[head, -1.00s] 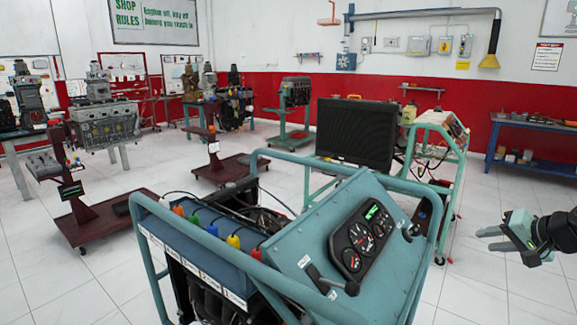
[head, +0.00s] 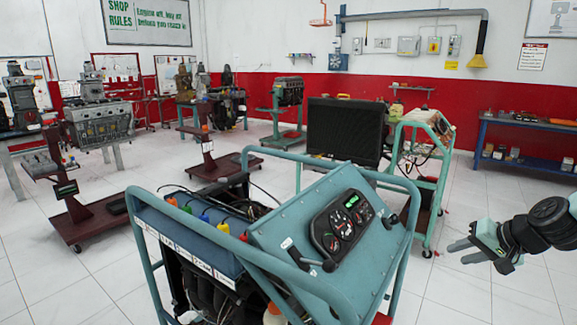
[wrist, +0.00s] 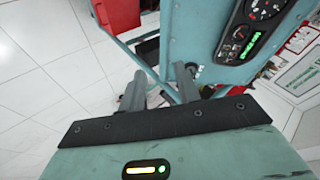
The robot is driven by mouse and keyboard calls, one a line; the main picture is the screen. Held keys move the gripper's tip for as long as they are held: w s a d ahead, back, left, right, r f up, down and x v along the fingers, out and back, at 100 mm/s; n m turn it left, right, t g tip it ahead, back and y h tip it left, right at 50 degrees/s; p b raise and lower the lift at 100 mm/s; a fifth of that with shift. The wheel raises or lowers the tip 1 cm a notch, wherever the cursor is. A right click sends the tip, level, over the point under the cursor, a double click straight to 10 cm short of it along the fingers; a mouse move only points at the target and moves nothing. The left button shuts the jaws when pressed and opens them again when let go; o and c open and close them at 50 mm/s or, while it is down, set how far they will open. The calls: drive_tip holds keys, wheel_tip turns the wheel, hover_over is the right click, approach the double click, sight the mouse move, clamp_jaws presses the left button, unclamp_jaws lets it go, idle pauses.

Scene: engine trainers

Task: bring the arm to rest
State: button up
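My gripper (head: 456,254) is in the air at the right of the head view, to the right of the teal engine trainer (head: 292,222), with its fingers toward the left. In the wrist view my gripper (wrist: 160,85) shows two dark fingers with a gap between them and nothing held. The trainer's panel and gauges (wrist: 252,30) lie beyond the fingers at the upper right of that view. In the head view the gauge panel (head: 342,222) has green digits lit. My arm shows only in part at the right edge.
A teal wheeled stand (head: 437,186) and a dark screen (head: 343,133) stand behind the trainer. A blue bench (head: 527,127) is along the red wall. Dark red engine stands (head: 75,215) are at left. White floor around my gripper looks clear on the right.

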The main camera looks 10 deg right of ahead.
drive_tip(key=s+a+f+n+g, duration=0.3)
drive_tip(key=a+n+g, duration=0.2)
drive_tip(key=a, duration=0.7)
drive_tip(key=s+a+r+n+h, duration=0.3)
drive_tip(key=s+a+r, duration=0.2)
drive_tip(key=a+r, duration=0.45)
drive_tip(key=s+a+r+n+g+y, duration=0.1)
drive_tip(key=s+a+n+g, duration=0.2)
drive_tip(key=s+a+n, duration=0.4)
drive_tip(key=s+a, duration=0.6)
drive_tip(key=a, duration=0.4)
drive_tip(key=shift+s+a+n, duration=0.15)
drive_tip(key=shift+a+n, duration=0.15)
drive_tip(key=shift+a, duration=0.05)
drive_tip(key=shift+r, duration=0.1)
idle(0.5)
